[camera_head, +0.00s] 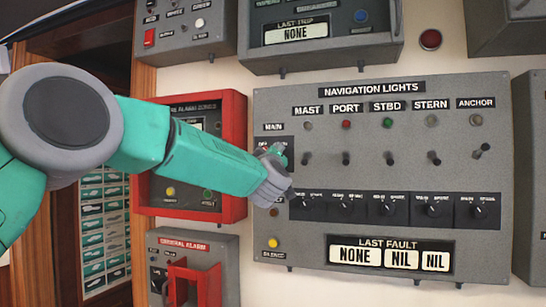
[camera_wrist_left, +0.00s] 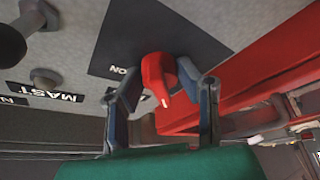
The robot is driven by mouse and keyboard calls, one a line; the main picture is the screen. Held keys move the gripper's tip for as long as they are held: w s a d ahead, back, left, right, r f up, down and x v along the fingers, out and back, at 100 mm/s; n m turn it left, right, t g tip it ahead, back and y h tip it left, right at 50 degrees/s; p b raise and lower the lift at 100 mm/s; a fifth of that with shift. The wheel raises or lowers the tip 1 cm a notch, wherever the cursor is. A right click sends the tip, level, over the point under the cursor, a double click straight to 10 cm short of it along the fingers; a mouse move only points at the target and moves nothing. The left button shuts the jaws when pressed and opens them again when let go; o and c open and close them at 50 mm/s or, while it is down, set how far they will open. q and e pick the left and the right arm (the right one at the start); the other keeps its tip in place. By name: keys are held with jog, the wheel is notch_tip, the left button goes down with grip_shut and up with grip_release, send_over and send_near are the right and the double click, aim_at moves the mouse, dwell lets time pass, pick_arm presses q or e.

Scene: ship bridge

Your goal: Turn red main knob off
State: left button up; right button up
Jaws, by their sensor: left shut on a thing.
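The red main knob (camera_wrist_left: 158,76) sits on a black plate (camera_wrist_left: 120,42) with an "ON" label, in the left wrist view. Its white pointer mark shows on its near end. My left gripper (camera_wrist_left: 162,92) has one finger on each side of the knob and is shut on it. In the head view my left gripper (camera_head: 281,168) is at the left edge of the navigation lights panel (camera_head: 400,275), just under the "MAIN" label (camera_head: 273,127). There the gripper hides the knob. My right gripper is not in view.
A red-framed box (camera_head: 240,150) stands out close left of the panel, beside my left forearm. Small toggle switches, including one under "MAST" (camera_head: 306,158), and a row of black dials (camera_head: 388,208) lie to the right. A yellow button (camera_head: 272,243) is below.

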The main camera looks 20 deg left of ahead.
pick_arm(q)
jog(key=shift+a+r, duration=0.1)
jog(key=shift+r, duration=0.15)
jog(key=o, duration=1.1)
jog(key=shift+s, duration=0.2)
jog(key=shift+f, duration=0.3)
jog(key=v, duration=1.2)
jog(key=shift+r, duration=0.1)
jog(key=shift+w, duration=0.1)
